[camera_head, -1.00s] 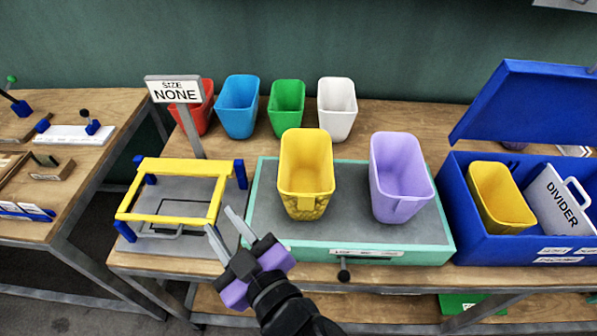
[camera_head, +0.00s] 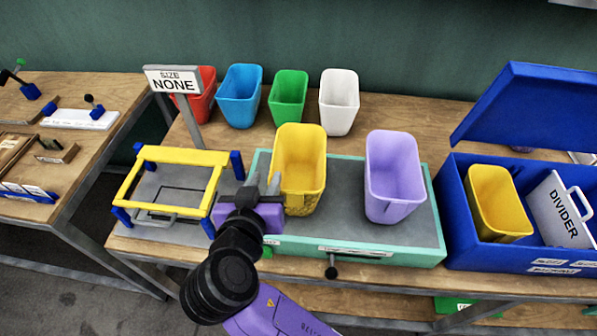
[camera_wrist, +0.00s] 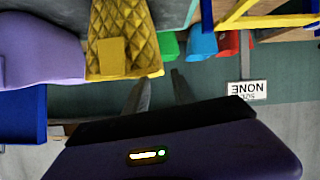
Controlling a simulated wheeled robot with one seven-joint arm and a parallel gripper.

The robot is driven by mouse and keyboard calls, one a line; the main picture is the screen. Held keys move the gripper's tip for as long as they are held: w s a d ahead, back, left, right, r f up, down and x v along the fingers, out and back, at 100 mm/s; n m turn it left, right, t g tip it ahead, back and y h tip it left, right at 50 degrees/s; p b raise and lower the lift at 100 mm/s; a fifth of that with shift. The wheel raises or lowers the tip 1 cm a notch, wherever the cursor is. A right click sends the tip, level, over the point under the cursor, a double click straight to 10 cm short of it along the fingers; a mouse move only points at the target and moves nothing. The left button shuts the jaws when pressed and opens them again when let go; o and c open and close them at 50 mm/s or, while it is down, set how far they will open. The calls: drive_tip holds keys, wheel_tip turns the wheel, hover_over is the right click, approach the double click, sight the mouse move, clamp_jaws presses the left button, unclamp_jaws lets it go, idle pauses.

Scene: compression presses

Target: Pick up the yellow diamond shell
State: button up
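The yellow diamond shell (camera_head: 299,165) is an open-topped yellow bin standing on the left half of the grey-topped, teal-edged tray. Its quilted diamond wall (camera_wrist: 122,25) fills the upper left of the wrist view, which is upside down. A smooth square patch shows on that wall. My gripper (camera_head: 264,182) is just left of the shell's lower front in the head view. Its two fingers (camera_wrist: 158,88) are apart with nothing between them. The gap between the fingertips and the shell is hard to judge.
A lilac bin (camera_head: 393,175) stands right of the shell on the teal tray (camera_head: 345,252). A yellow press frame (camera_head: 172,157) is on the left. Red, blue, green and white (camera_head: 339,100) bins line the back. A blue crate (camera_head: 457,215) holds another yellow bin and a divider.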

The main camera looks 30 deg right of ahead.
sight(273, 164)
drive_tip(key=shift+p+x, duration=0.85)
drive_tip(key=shift+x, duration=2.95)
clamp_jaws()
